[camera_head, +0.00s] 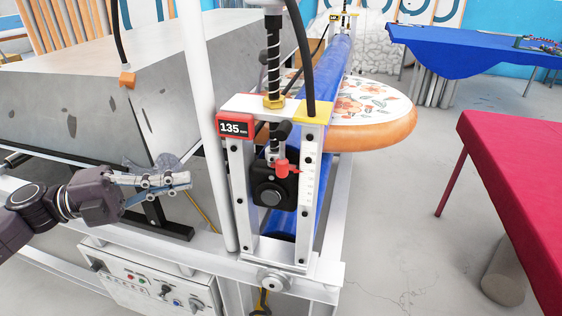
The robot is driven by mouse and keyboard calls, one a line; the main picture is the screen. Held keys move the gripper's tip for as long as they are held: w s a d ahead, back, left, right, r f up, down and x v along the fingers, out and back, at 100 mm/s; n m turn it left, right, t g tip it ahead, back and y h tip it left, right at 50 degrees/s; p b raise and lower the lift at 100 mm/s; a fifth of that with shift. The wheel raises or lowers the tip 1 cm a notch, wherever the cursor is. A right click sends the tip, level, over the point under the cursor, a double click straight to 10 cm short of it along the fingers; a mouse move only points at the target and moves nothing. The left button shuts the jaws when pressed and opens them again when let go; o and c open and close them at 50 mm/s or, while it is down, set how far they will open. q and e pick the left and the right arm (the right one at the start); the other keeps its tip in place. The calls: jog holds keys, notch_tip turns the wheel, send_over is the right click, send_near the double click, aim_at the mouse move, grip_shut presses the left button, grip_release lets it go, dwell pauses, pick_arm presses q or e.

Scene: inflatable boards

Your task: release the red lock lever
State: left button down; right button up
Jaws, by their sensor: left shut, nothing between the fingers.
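The red lock lever (287,169) sticks out at the upper part of a black block (273,191) inside a white upright frame with a ruler scale. My left gripper (188,180) is left of this frame, shut and empty, its fingers pointing right toward it. A clear gap and a white post lie between the fingertips and the lever. My right gripper is not in view.
A white vertical post (203,110) stands just left of the frame. A control box (150,281) with knobs sits below my left gripper. A blue roller (340,60) runs behind the frame, with a floral board (375,105) beside it. A red-covered table (520,150) stands at right, past open floor.

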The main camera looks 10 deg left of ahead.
pick_arm(q)
jog(key=shift+s+d+r+m+g, duration=0.25)
jog(key=shift+d+g, duration=0.05)
jog(key=shift+d, duration=0.15)
jog(key=shift+s+d+r+m+g, duration=0.2)
jog(key=shift+d+m+g, duration=0.1)
jog(key=shift+d, duration=0.15)
jog(key=p, duration=0.4)
send_near(283, 151)
jog(key=shift+w+d+f, duration=1.5)
jog(key=shift+d+f, duration=0.75)
jog(key=shift+d, duration=0.3)
jog(key=shift+d+f+n+t+h+b, duration=0.2)
jog(key=shift+n+t+h+b, duration=0.15)
jog(key=shift+b, duration=0.25)
